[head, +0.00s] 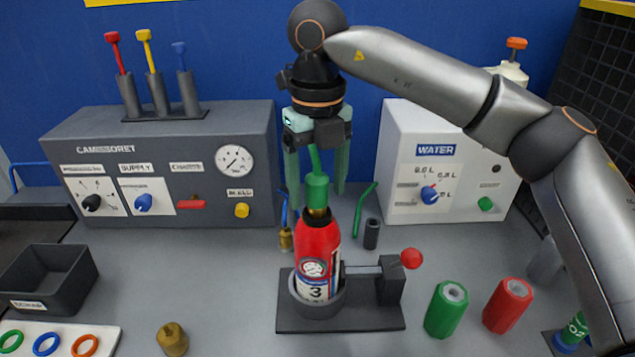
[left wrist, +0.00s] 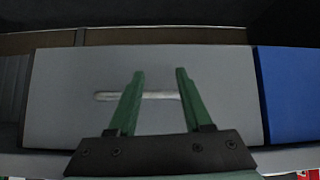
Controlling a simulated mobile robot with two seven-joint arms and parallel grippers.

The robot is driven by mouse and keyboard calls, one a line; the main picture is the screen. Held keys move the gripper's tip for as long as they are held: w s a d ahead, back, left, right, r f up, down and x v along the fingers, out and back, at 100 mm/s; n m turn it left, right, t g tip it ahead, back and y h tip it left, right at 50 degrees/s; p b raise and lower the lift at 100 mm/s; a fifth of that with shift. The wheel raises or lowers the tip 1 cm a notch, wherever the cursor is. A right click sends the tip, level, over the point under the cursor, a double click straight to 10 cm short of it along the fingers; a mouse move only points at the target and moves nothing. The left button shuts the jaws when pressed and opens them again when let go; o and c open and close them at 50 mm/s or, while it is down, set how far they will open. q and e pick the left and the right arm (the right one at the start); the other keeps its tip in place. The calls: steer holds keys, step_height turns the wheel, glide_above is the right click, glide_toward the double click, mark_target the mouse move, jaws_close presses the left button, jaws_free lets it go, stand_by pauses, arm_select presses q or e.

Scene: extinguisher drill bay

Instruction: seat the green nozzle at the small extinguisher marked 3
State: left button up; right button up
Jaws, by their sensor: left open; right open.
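The red small extinguisher marked 3 (head: 317,250) stands upright in the round holder of a dark clamp base (head: 365,318). The green nozzle (head: 317,191) is upright at the top of its brass neck, with its green tube rising between my right fingers. Whether it is fully down on the neck I cannot tell. My right gripper (head: 318,198) points down from above and is open, one finger on each side of the nozzle with gaps visible. My left gripper (left wrist: 160,73) is open and empty in the left wrist view, over a grey surface; it is not in the head view.
Behind stand the grey charging panel (head: 160,150) and the white WATER unit (head: 400,150). A red-knobbed clamp lever (head: 411,259) is right of the extinguisher. Green (head: 445,310) and red (head: 508,306) cylinders stand front right. A brass fitting (head: 172,340) and dark bin (head: 50,285) are left.

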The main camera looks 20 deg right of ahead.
step_height(320, 180, up, 12)
steer(key=p, duration=0.1)
steer(key=shift+r+p, duration=0.25)
steer(key=shift+p, duration=0.15)
steer(key=shift+f, duration=0.1)
stand_by(0.5)
